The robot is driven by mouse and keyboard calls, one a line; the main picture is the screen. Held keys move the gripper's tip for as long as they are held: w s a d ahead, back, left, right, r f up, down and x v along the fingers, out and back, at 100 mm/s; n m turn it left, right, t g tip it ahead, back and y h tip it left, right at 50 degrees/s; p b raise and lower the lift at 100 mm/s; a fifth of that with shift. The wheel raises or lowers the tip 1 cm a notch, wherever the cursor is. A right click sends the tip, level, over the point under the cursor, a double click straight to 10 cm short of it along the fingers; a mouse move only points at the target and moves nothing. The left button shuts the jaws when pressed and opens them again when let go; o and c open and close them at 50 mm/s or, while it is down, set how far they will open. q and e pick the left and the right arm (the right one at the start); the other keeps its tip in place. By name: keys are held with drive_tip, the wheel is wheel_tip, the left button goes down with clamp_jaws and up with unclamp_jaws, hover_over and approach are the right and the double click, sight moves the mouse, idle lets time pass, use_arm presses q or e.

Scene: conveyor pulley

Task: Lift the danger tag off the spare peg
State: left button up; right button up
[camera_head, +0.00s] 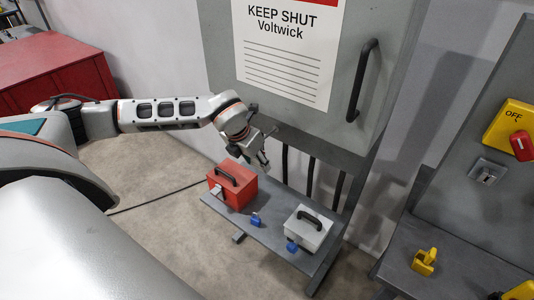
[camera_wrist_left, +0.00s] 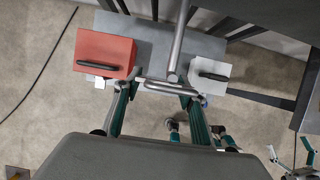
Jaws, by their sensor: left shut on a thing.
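My left gripper (camera_head: 262,155) is below the lower front of the grey cabinet (camera_head: 385,80), above the bench with the boxes. In the left wrist view its teal fingers (camera_wrist_left: 160,92) are apart, with a grey bar (camera_wrist_left: 178,45) reaching between them and a crosspiece at its end. The gripper is shut on this bar. I cannot make out a danger tag or a spare peg in either view. My right gripper (camera_wrist_left: 290,150) shows small at the lower right of the left wrist view, its fingers apart and empty.
A red box (camera_head: 235,190) and a white box (camera_head: 303,232) stand on a grey bench (camera_head: 270,237) with blue padlocks (camera_head: 256,220). At right are a yellow OFF switch (camera_head: 505,125) and a yellow padlock (camera_head: 424,260). A black handle (camera_head: 363,82) juts from the cabinet.

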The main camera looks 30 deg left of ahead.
use_arm(q)
drive_tip(key=s+b, duration=0.1)
drive_tip(key=s, duration=0.6)
drive_tip(key=shift+s+a, duration=0.15)
drive_tip(key=shift+a, duration=0.15)
